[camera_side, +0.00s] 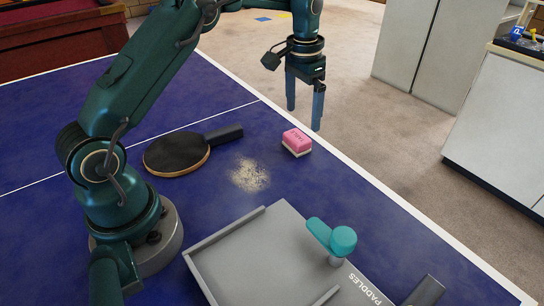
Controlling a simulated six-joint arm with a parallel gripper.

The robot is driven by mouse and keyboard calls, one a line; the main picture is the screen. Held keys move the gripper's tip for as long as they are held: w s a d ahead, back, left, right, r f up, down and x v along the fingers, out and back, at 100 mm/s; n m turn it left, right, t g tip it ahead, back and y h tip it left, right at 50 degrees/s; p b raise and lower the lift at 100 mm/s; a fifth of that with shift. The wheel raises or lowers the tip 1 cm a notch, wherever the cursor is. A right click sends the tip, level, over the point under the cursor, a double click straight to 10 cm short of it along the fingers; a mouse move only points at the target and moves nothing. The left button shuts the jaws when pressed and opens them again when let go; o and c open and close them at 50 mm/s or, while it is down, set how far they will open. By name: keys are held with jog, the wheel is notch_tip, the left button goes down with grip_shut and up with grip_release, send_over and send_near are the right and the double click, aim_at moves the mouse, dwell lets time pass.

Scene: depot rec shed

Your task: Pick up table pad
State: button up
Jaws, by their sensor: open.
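The table pad looks to be the small pink block with a pale underside (297,141) lying on the blue table (240,105), near its far white edge line. Dark marks that I cannot read show on its top. My gripper (304,115) hangs with its two blue-grey fingers pointing down, apart and with nothing between them. In the picture the fingertips are just above the pink block. They look higher than the table top, and I cannot tell how far off they are in depth.
A black paddle (176,153) lies left of the block. Pale grit (250,175) is scattered between them and the tray. A grey tray (225,232) marked PADDLES stands in front, with a teal-topped knob (343,240). White cabinets (438,62) stand beyond the table.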

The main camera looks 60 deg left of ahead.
aim_at(297, 136)
jog(key=shift+g, duration=0.3)
jog(key=f, duration=0.7)
jog(key=shift+s+a+f, duration=0.25)
jog(key=shift+s+f, duration=0.05)
jog(key=shift+s, duration=0.05)
jog(key=shift+c, duration=0.3)
jog(key=c, duration=1.1)
jog(key=shift+c, duration=0.2)
jog(key=shift+r, duration=0.15)
jog(key=shift+r, duration=0.55)
jog(key=r, duration=0.3)
jog(key=shift+s+a+r, duration=0.1)
jog(key=shift+a, duration=0.1)
jog(key=s+a+r, duration=0.6)
jog(key=s+a, duration=0.1)
jog(key=a, duration=0.1)
jog(key=shift+a+r, duration=0.25)
jog(key=shift+a, duration=0.15)
